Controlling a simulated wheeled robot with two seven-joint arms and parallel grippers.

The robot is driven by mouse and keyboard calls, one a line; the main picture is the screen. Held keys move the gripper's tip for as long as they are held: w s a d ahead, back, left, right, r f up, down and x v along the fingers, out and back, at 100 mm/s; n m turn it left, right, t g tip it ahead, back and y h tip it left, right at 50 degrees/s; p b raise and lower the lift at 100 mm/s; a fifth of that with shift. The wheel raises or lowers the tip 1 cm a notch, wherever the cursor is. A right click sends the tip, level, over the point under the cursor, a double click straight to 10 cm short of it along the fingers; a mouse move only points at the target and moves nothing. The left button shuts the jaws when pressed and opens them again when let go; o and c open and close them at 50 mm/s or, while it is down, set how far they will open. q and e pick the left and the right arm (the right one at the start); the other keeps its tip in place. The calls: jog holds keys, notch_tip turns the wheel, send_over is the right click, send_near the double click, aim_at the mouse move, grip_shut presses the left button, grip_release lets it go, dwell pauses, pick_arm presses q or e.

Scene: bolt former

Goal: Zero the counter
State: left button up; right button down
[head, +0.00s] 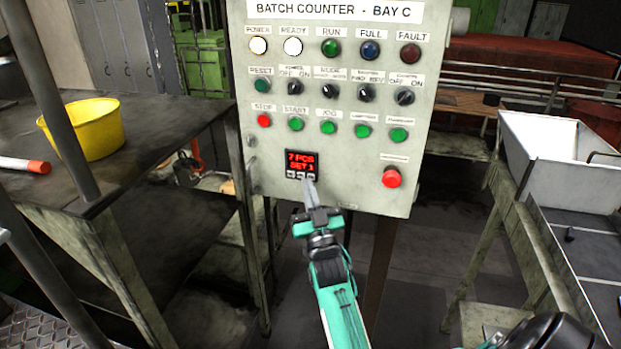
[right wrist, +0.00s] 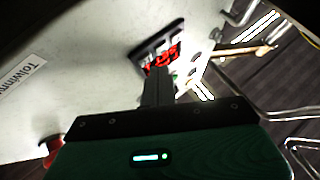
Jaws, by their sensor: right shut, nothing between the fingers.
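The batch counter panel (head: 330,200) stands upright in front of me. Its small counter display (head: 301,163) is lit red and reads "7 PCS SET 1", with a row of small keys (head: 300,175) under it. My right gripper (head: 309,182) is shut and empty, with its tips at or just in front of the keys; I cannot tell whether they touch. In the right wrist view the fingers (right wrist: 157,90) point at the display (right wrist: 163,55) and hide part of it. A green reset button (head: 262,86) sits at the panel's upper left. My left gripper is not in view.
The panel also carries several lamps, knobs and buttons, with a red mushroom button (head: 391,178) at lower right. A dark table (head: 130,140) with a yellow bucket (head: 95,142) stands left. A white bin (head: 560,160) stands right. The floor below the panel looks clear.

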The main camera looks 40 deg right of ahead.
jog(key=shift+w+d, duration=0.25)
jog(key=shift+d, duration=0.05)
jog(key=shift+w, duration=0.1)
dwell(0.4)
jog(key=shift+s+a, duration=0.4)
jog(key=shift+s, duration=0.05)
jog(key=s+a, duration=0.4)
jog(key=shift+a, duration=0.3)
dwell(0.5)
jog(key=shift+w+f, duration=0.1)
jog(key=shift+f, duration=0.1)
